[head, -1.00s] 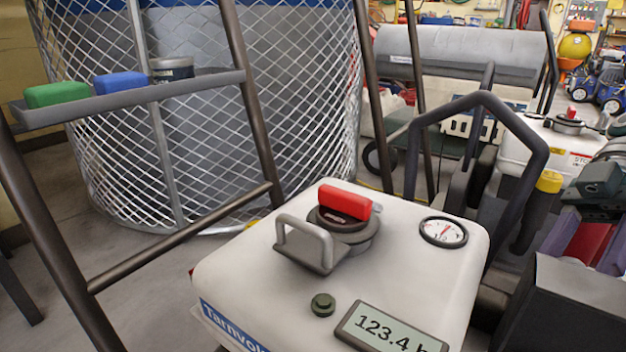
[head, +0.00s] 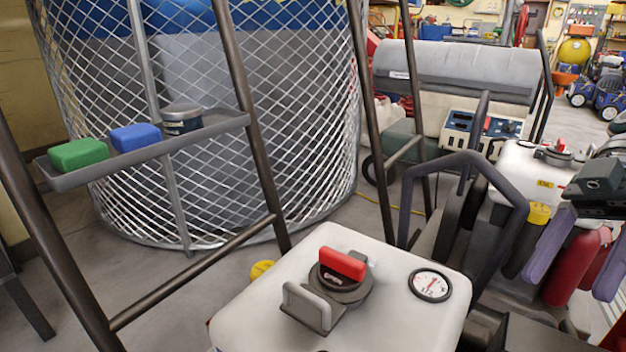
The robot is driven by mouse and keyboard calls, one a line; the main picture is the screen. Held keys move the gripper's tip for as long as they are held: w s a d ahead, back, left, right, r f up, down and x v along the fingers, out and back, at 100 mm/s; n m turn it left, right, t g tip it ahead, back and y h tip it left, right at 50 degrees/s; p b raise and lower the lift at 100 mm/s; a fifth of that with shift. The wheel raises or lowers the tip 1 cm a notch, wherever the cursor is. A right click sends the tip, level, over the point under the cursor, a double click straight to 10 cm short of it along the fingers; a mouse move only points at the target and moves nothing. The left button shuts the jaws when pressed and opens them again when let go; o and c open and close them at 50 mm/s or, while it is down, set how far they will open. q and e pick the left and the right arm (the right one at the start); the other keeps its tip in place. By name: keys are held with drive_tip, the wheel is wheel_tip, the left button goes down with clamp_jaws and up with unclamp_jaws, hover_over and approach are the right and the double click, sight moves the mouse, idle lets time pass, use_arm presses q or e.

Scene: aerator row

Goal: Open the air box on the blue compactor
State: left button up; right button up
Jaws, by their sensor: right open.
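A white box-shaped machine top (head: 400,270) stands in front at the bottom centre. On it is a round dark cap with a red handle (head: 342,264), a grey bracket handle (head: 307,308) beside it, and a round white gauge (head: 430,284) to the right. The red handle lies across the cap. I cannot tell which part is the air box, nor see a blue compactor body. My right gripper (head: 566,286) is at the right, open, its two purple fingers pointing down, well apart from the red handle. My left gripper is not in view.
A grey shelf (head: 95,172) at left holds a green block (head: 78,154), a blue block (head: 136,137) and a dark tin (head: 181,119). A mesh cage (head: 270,170) stands behind. A second white machine (head: 525,170) with a red handle stands at right, near dark frame bars (head: 470,160).

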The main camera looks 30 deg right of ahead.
wheel_tip(320, 180, up, 12)
drive_tip(key=p, duration=1)
drive_tip(key=shift+r, duration=0.2)
drive_tip(key=s+a+r+g+h+p, duration=0.3)
drive_tip(key=s+a+g+h+p, duration=0.45)
drive_tip(key=p, duration=0.85)
drive_tip(key=a+r+m+t+h+p, duration=0.2)
drive_tip(key=a+r+t+p, duration=0.2)
drive_tip(key=a+r+p, duration=0.55)
drive_tip(key=w+a+r+m+t+h+p, duration=0.1)
drive_tip(key=w+r+m+t+p, duration=0.3)
drive_tip(key=r+p, duration=0.45)
drive_tip(key=w+a+r+m+t+h+p, duration=0.15)
drive_tip(key=w+r+m+t+p, duration=0.35)
drive_tip(key=r, duration=0.7)
wheel_tip(320, 180, up, 35)
drive_tip(key=s+d+n+g+p, duration=0.1)
drive_tip(key=p, duration=3.5)
drive_tip(key=shift+s+r+p, duration=0.15)
drive_tip(key=shift+s+p, duration=0.15)
drive_tip(key=shift+p, duration=0.1)
